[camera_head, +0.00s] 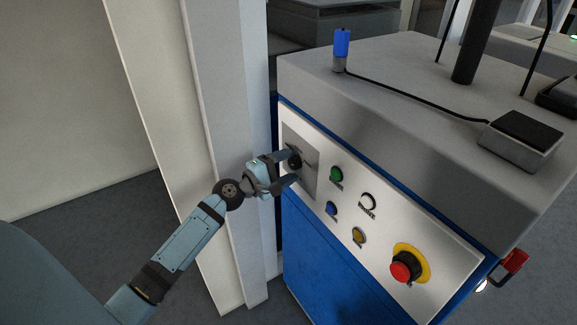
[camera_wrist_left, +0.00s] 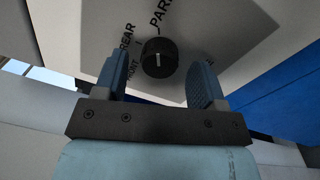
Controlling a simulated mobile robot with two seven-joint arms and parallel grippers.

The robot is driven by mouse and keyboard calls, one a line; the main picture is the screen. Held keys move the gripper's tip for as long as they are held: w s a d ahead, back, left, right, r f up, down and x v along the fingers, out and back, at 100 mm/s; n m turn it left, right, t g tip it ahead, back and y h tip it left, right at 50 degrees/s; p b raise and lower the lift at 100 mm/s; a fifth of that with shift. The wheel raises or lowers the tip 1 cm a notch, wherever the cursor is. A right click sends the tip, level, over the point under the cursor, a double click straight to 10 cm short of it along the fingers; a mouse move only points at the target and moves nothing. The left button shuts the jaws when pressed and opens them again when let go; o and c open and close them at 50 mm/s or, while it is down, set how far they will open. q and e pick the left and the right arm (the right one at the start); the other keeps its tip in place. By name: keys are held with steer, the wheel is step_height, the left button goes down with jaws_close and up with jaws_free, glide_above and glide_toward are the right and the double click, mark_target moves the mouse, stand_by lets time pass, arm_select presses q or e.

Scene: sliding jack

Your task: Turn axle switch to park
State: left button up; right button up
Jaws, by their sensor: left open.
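The axle switch is a round black knob (camera_wrist_left: 158,58) on a grey plate (camera_wrist_left: 205,35) with lettering; I read REAR, FRONT and PARK around it in the left wrist view. The white mark on the knob points roughly along the line between my fingers and the plate, and I cannot tell for sure which label it matches. In the head view the knob (camera_head: 294,162) sits at the left end of the machine's front panel. My left gripper (camera_head: 291,167) is at the plate, with its fingers (camera_wrist_left: 160,80) open on either side of the knob, apart from it in the wrist view. My right gripper is not in view.
The panel (camera_head: 440,256) also carries a green button (camera_head: 336,174), a blue button (camera_head: 331,208), a yellow button (camera_head: 358,236), a white-ringed button (camera_head: 368,202) and a red emergency stop (camera_head: 401,270). A white post (camera_head: 222,120) stands close left of the machine.

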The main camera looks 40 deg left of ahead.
arm_select(q)
steer(key=b+v, duration=0.2)
steer(key=v, duration=1.1)
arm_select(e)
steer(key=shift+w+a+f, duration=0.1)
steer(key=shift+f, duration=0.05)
arm_select(q)
steer(key=shift+r, duration=0.1)
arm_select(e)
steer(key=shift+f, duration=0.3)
arm_select(q)
steer(key=s+d+f+m+g+y, duration=0.1)
steer(key=s+d+f+m+g, duration=0.1)
steer(key=s+d+f+m, duration=0.35)
steer(key=s+d+f+m+g+y, duration=0.1)
steer(key=s+d+f+m+g, duration=0.15)
steer(key=d+f+m, duration=0.65)
steer(key=s+d+f+m+g+y, duration=0.1)
steer(key=s+d+f+m+g, duration=0.1)
steer(key=s+d+f+m, duration=0.45)
step_height(320, 180, up, 17)
steer(key=n+p, duration=0.1)
steer(key=p, duration=2)
steer(key=shift+w+d, duration=0.15)
steer(key=shift+d, duration=0.25)
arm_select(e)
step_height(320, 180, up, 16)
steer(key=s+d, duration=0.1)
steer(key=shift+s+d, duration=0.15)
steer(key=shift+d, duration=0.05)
